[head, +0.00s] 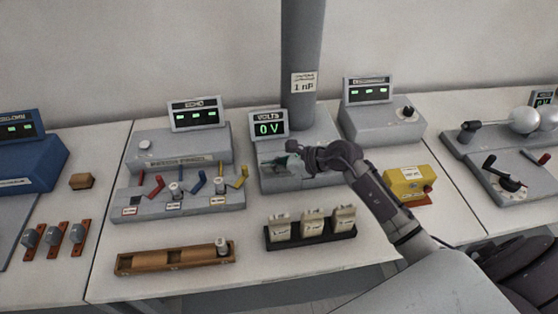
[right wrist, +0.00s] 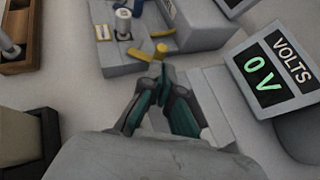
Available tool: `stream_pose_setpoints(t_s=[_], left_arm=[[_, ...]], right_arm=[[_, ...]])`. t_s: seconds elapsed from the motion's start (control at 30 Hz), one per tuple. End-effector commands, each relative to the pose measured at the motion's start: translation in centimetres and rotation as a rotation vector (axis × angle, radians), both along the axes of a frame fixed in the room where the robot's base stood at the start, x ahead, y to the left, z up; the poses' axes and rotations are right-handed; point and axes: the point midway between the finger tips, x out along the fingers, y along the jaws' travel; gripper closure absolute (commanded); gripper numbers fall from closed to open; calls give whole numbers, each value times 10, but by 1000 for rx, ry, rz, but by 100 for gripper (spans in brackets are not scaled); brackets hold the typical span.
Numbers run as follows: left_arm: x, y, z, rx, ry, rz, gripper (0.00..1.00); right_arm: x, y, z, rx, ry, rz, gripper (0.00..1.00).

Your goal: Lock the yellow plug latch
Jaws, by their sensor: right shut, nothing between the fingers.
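The yellow latch (head: 242,177) is a small lever at the right end of a grey plug unit (head: 190,203). In the right wrist view the yellow latch (right wrist: 147,56) lies just beyond my fingertips, with a small gap seeming to show between them. A pale plug (head: 219,186) stands beside it, and the plug also shows in the wrist view (right wrist: 122,18). My right gripper (head: 268,160) is shut and empty, to the right of the latch and in front of the voltmeter. The fingertips also meet in the wrist view (right wrist: 165,76). My left gripper is not in view.
The voltmeter (head: 268,129) reads 0 V and stands close to my right gripper. Red (head: 156,186) and blue (head: 197,184) levers share the plug unit. A wooden tray (head: 142,263), a dark rack (head: 312,235) and a yellow box (head: 408,181) are nearby.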

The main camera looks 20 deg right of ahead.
Motion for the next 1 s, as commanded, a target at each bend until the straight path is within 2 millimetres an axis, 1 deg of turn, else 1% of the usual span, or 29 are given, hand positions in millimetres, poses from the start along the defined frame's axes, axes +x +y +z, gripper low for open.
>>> stream_pose_setpoints(t_s=[0.03, 0.1, 0.3, 0.43, 0.77, 0.87, 1.0], left_arm=[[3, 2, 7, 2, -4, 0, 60], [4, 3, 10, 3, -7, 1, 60], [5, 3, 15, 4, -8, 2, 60], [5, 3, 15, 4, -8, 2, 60], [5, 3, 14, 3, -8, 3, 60], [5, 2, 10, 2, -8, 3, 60], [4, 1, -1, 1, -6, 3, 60]], right_arm=[[7, 7, -1, 5, 1, -1, 100], [14, 14, -8, 5, 2, 0, 100], [27, 27, -20, 3, 0, -1, 100], [30, 29, -24, -1, -1, 1, 100], [30, 29, -25, -1, -1, 1, 100], [31, 29, -26, -2, -2, 10, 100], [34, 29, -27, -2, -3, 38, 100]])
